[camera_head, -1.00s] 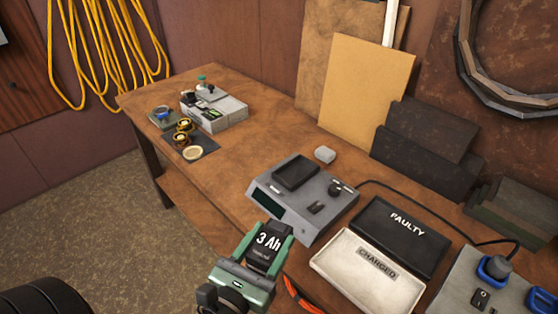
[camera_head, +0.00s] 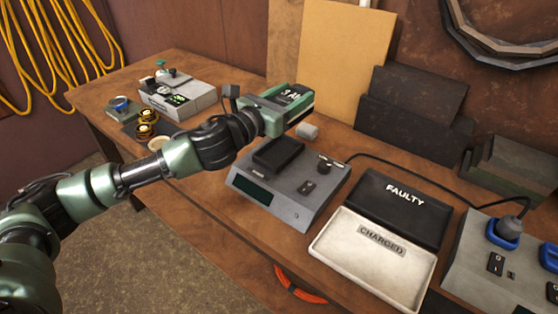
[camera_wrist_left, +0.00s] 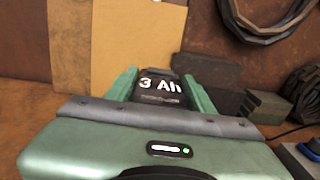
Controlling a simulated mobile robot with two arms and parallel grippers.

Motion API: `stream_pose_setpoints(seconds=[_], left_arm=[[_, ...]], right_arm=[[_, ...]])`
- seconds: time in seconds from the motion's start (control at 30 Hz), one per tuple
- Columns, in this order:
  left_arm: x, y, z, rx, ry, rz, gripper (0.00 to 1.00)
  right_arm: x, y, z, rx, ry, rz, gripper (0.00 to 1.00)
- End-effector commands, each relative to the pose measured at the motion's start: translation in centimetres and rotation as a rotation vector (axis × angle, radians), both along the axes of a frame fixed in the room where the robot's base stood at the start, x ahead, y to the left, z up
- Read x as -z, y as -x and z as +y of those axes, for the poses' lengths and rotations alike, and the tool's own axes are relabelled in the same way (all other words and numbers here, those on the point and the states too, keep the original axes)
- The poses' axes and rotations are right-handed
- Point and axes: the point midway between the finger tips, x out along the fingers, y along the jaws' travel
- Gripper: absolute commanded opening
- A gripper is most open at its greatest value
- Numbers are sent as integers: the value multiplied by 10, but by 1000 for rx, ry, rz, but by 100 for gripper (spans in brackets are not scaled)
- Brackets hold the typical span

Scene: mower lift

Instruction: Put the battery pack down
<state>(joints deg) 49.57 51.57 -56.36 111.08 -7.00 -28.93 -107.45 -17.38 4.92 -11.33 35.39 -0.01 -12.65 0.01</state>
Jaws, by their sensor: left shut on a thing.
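My left gripper (camera_head: 290,103) is shut on the dark battery pack (camera_head: 293,94) marked "3 Ah". It holds the pack in the air above the back part of the grey charger (camera_head: 290,192), whose dark bay (camera_head: 278,155) is empty. In the left wrist view the battery pack (camera_wrist_left: 160,87) sits between the two green fingers (camera_wrist_left: 162,92). The white tray marked CHARGED (camera_head: 368,262) and the black tray marked FAULTY (camera_head: 398,204) are both empty, to the right of the charger. My right gripper is not in view.
Dark blocks (camera_head: 415,115) and boards stand along the wall. A grey case (camera_head: 178,98) is at the far left.

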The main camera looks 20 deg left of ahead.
Motion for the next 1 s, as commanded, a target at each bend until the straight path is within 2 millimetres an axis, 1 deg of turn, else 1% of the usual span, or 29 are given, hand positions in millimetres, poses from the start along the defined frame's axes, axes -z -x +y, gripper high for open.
stream_pose_setpoints(seconds=[0.03, 0.1, 0.2, 0.3, 0.37, 0.47, 0.6, 0.8, 0.9, 1.0], left_arm=[[-15, -9, 11, -13, -3, -13, 0], [-30, -17, 21, -25, -2, -13, 0], [-44, -25, 33, -40, 0, -9, 0], [-50, -28, 39, -47, 0, -5, 0], [-46, -29, 40, -49, 0, -3, 0], [-27, -29, 40, -49, 2, 2, 0], [11, -28, 40, -49, 1, 4, 0], [63, -28, 40, -49, 3, 2, 0], [84, -28, 40, -49, 4, 1, 0], [99, -28, 40, -50, 3, -2, 0]], right_arm=[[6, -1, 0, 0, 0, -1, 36], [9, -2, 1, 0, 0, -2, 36], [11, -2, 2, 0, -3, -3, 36], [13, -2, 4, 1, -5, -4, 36], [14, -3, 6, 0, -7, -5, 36], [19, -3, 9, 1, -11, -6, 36], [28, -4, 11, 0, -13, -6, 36], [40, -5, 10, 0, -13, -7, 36], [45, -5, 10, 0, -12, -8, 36], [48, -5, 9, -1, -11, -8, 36]])
